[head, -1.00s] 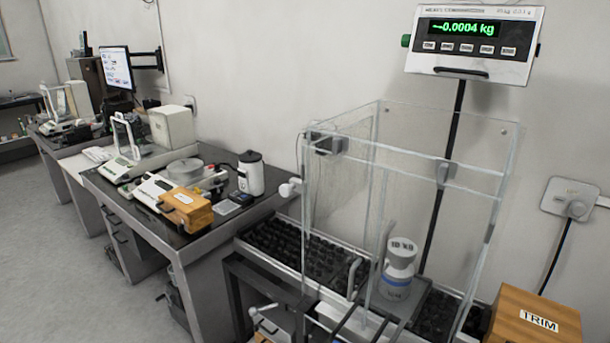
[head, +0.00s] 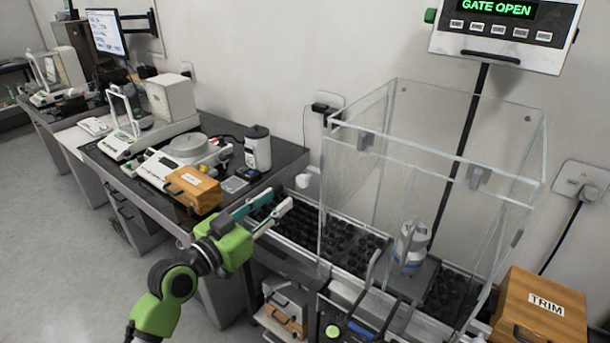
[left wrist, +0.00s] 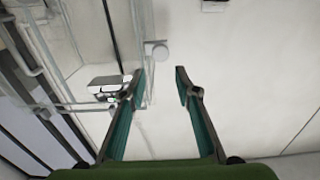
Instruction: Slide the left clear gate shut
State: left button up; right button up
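A white round knob (head: 303,181) sits just outside the shield's left edge; a round knob also shows in the left wrist view (left wrist: 158,51). My left gripper (head: 281,199) is open and empty, left of the shield and in front of the knob in the picture, apparently apart from it. Its two teal fingers (left wrist: 158,78) are spread in the left wrist view. My right gripper is out of view.
A display (head: 495,10) reads "GATE OPEN". A wooden TRIM box (head: 542,310) is at the right. A dark table (head: 285,160) with a balance (head: 185,150) and a small wooden box (head: 194,190) lies to the left.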

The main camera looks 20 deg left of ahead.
aim_at(301, 182)
pick_arm(q)
jog(key=p+x, duration=0.2)
jog(key=x, duration=0.9)
jog(key=shift+a+p, duration=0.1)
jog(key=shift+p, duration=0.2)
jog(key=shift+w+f, duration=0.1)
grip_shut()
